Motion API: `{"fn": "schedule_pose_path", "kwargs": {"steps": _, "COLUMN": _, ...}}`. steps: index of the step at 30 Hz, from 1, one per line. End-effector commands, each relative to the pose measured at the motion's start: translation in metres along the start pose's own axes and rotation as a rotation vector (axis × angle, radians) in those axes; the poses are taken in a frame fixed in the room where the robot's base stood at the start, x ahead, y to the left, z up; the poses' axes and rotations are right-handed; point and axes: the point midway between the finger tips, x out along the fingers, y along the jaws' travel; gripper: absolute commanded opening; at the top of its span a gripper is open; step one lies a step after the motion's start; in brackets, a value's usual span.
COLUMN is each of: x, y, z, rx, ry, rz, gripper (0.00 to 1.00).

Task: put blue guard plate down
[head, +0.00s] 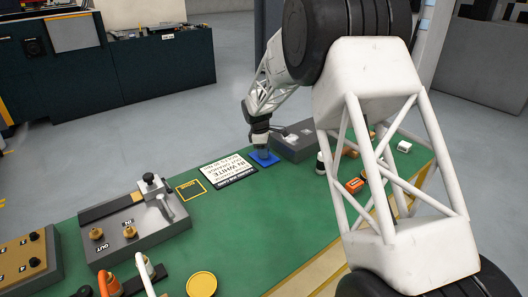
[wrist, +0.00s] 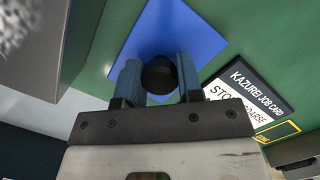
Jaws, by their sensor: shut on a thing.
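The blue guard plate (head: 265,159) is at the far edge of the green table in the head view, just right of the job card. It fills the upper middle of the wrist view (wrist: 185,28), with a round black knob (wrist: 159,74) on it. My gripper (head: 260,145) is above the plate. In the wrist view its two fingers (wrist: 160,82) are shut on the knob from both sides. I cannot tell whether the plate touches the table. The yellow-outlined square (head: 191,189) on the table is empty, left of the job card.
The white job card (head: 229,171) lies flat beside the plate. A grey box (head: 291,151) stands close on the plate's right. A grey fixture with a clamp (head: 135,226) is at left. An orange block (head: 355,186) is at right.

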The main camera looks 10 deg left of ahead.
Motion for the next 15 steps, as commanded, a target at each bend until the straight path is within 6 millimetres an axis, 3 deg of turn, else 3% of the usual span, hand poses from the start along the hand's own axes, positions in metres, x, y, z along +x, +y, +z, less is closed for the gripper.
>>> {"fn": "schedule_pose_path", "kwargs": {"steps": 14, "x": 0.0041, "y": 0.0, "z": -0.0006, "rx": 0.0, "ry": 0.0, "rz": 0.001, "gripper": 0.09}}
{"fn": "schedule_pose_path", "kwargs": {"steps": 15, "x": 0.0037, "y": 0.0001, "z": -0.0005, "rx": 0.0, "ry": 0.0, "rz": 0.001, "gripper": 0.4}}
